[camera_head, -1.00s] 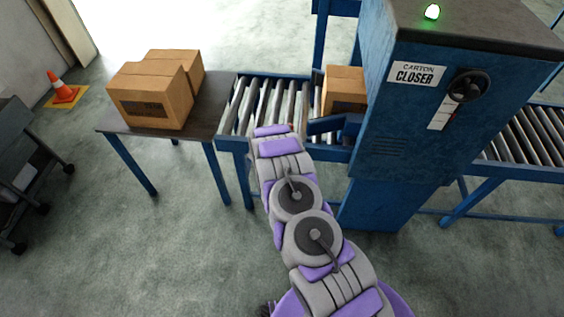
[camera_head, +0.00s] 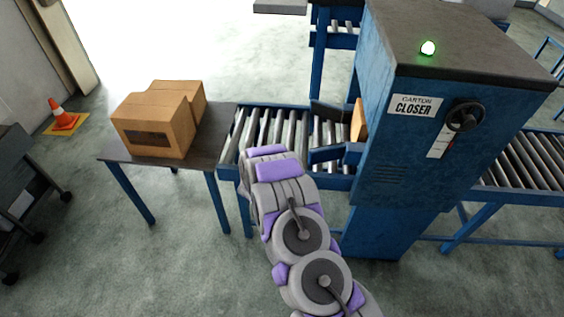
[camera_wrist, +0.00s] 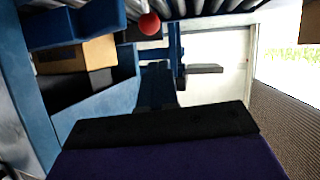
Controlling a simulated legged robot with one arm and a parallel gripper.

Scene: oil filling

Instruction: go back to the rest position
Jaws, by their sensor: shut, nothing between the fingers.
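My arm reaches forward from the bottom of the head view, its grey and purple end at the near side of the roller conveyor (camera_head: 285,128). My gripper (camera_wrist: 155,122) shows as a dark bar with purple behind it across the bottom of the wrist view. It is shut and holds nothing. Its fingertips are hidden behind the arm in the head view. The blue carton closer (camera_head: 425,140) stands to the right of the arm, with a lit green lamp (camera_head: 428,48) on top. A carton (camera_head: 358,120) is mostly hidden at the closer's entrance.
Cardboard boxes (camera_head: 160,118) stand on a dark table (camera_head: 122,150) left of the conveyor. An orange cone (camera_head: 62,116) and a dark cart (camera_head: 20,180) are farther left. A red round knob (camera_wrist: 149,24) shows in the wrist view. The floor in front of the table is clear.

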